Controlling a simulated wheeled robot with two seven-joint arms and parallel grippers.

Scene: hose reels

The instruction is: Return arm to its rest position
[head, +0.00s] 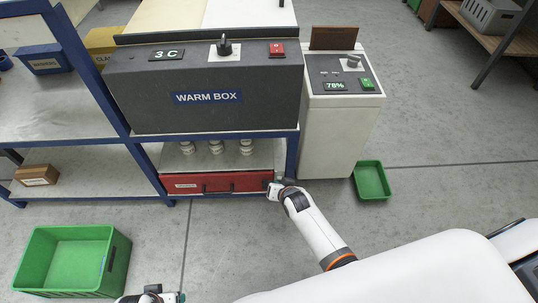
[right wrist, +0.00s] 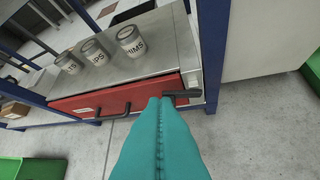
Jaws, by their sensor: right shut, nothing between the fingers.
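My right arm reaches forward from the lower right in the head view. Its gripper (head: 274,190) is at the right end of a red drawer (head: 235,182) under the warm box. In the right wrist view the teal fingers (right wrist: 158,100) are shut together with nothing between them. Their tips overlap the front of the red drawer (right wrist: 75,104), beside a dark handle or latch (right wrist: 183,94); I cannot tell whether they touch it. My left gripper (head: 152,295) shows only in part at the bottom edge of the head view, and its fingers are mostly cut off.
The grey warm box (head: 200,85) sits on a blue-framed shelf, with several white cans (head: 216,147) below. A white cabinet (head: 335,125) stands to the right. Green bins are on the floor at left (head: 68,285) and right (head: 371,180).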

